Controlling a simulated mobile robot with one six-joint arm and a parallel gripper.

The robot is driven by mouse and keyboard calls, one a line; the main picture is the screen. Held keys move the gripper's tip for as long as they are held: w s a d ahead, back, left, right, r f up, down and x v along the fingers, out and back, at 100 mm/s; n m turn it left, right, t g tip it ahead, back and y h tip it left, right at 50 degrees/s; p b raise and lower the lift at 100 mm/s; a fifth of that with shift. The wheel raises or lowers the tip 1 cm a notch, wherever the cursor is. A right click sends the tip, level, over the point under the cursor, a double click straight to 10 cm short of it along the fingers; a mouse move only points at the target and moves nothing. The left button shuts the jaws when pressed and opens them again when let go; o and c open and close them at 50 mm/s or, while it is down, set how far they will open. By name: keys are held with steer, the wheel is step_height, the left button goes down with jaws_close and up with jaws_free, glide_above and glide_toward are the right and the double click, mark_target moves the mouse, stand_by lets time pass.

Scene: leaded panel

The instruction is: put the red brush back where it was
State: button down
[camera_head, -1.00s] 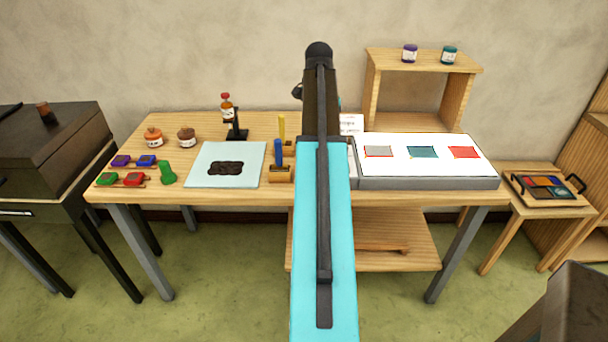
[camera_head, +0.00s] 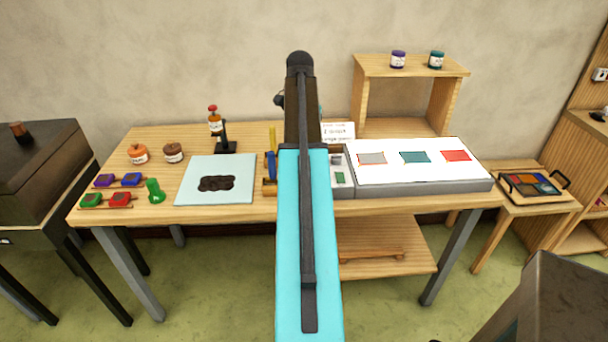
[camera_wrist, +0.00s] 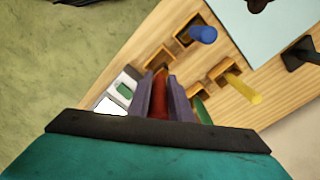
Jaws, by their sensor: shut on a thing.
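My gripper (camera_wrist: 161,84) is shut on the red brush (camera_wrist: 160,103), which shows as a red strip between the fingers in the wrist view. Its far end points at a small wooden holder (camera_wrist: 160,60); I cannot tell whether it touches. A blue brush (camera_wrist: 203,34) and a yellow brush (camera_wrist: 243,88) stand in neighbouring wooden holders. Something green (camera_wrist: 202,111) shows beside the right finger, partly hidden. In the head view the blue brush (camera_head: 270,164) and yellow brush (camera_head: 272,138) stand just left of my arm, which hides my gripper and the red brush.
A pale blue sheet (camera_head: 190,168) with a dark patch lies left of the brushes. A light box (camera_head: 420,182) with coloured pieces is to the right, beside a small compartment tray (camera_head: 338,163). A bottle on a stand (camera_head: 224,142) and a wooden shelf (camera_head: 365,100) are behind.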

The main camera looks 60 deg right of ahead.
steer(key=shift+f+p, duration=0.55)
steer(key=shift+f, duration=2.05)
steer(key=shift+f, duration=0.1)
steer(key=shift+f+p, duration=0.55)
steer(key=shift+f, duration=1.2)
steer(key=c, duration=1.6)
jaws_free()
steer(key=shift+f, duration=0.1)
steer(key=shift+r, duration=0.25)
steer(key=shift+a+r+b, duration=0.1)
steer(key=shift+r+b, duration=1.2)
steer(key=shift+r, duration=4.6)
